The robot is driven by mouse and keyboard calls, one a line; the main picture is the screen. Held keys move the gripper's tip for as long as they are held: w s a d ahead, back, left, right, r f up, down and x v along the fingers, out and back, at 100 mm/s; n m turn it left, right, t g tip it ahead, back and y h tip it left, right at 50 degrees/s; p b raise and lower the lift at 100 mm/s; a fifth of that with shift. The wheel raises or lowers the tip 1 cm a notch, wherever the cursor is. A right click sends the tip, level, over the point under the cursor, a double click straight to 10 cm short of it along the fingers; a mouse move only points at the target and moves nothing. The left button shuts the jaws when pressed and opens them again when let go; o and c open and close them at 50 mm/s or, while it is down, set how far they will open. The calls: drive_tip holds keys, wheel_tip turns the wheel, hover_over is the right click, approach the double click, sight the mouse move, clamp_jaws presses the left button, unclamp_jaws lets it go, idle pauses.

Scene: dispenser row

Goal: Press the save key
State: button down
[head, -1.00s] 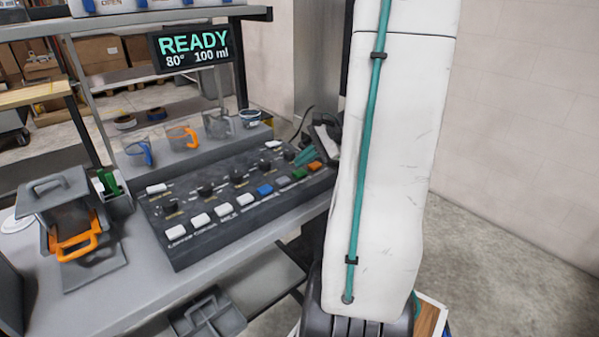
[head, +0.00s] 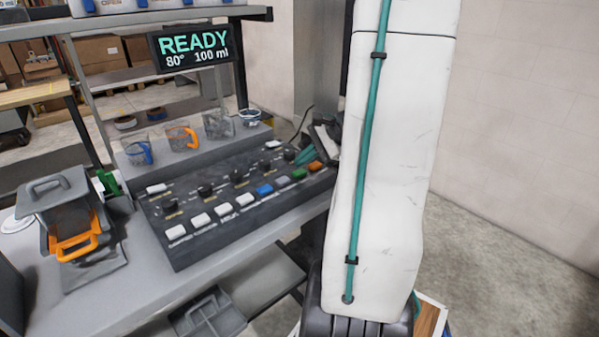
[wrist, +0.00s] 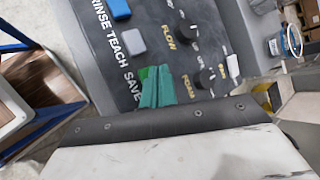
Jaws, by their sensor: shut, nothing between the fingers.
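The save key is the green key (head: 298,174) near the right end of the front key row on the dark control panel (head: 240,222). In the wrist view the printed word SAVE stands beside the green key (wrist: 145,73), which is partly hidden by my fingers. My gripper (head: 298,160) has teal fingers, shut and empty. They point down at the panel, just behind the green key in the head view. In the wrist view my gripper (wrist: 158,70) overlaps the key. I cannot tell whether the fingertips touch it.
Dark knobs (wrist: 184,31) stand behind the row. A display (head: 195,48) reads READY, 80°, 100 ml. Cups (head: 183,138) stand behind the panel.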

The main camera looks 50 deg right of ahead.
sight(304, 172)
drive_tip(key=shift+f, duration=0.4)
drive_tip(key=shift+f, duration=0.5)
idle(0.7)
drive_tip(key=shift+r, duration=0.9)
drive_tip(key=shift+r, duration=2.55)
